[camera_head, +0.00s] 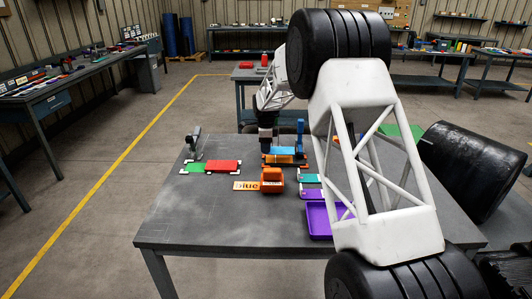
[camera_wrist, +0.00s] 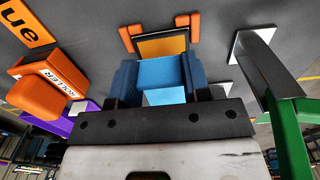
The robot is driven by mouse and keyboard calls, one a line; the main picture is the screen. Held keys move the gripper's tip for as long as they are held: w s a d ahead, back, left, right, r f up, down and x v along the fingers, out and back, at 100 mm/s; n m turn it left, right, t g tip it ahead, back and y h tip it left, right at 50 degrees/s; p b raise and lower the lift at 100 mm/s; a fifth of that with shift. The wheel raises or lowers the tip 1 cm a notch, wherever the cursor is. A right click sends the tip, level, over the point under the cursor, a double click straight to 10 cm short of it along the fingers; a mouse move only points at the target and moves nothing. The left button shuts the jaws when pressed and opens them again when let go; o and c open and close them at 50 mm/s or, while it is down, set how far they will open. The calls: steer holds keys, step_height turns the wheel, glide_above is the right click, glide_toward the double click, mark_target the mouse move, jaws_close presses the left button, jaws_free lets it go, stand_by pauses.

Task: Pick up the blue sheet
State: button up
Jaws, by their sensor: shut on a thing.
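The blue sheet (camera_wrist: 161,74) lies between the two dark blue fingers of my gripper (camera_wrist: 160,84) in the wrist view, and my gripper is shut on it. In the head view the blue sheet (camera_head: 284,151) shows beside my gripper (camera_head: 267,149), over an orange piece (camera_head: 287,160). In the wrist view an orange-yellow panel (camera_wrist: 162,47) with orange brackets lies just beyond the sheet. I cannot tell whether the sheet touches it. The fingers hide part of the sheet.
An orange roller box (camera_head: 271,180) stands in front, beside a lettered label (camera_head: 246,186). A blue post (camera_head: 300,133) stands right. A purple tray (camera_head: 319,222) lies front right. The table's front left is clear.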

step_height(320, 180, up, 14)
stand_by(0.4)
steer(key=shift+d+r, duration=0.15)
steer(key=shift+r, duration=0.55)
steer(key=shift+d+r, duration=0.15)
steer(key=shift+r, duration=0.55)
stand_by(1.7)
steer(key=shift+r, duration=0.1)
step_height(320, 180, up, 8)
stand_by(1.8)
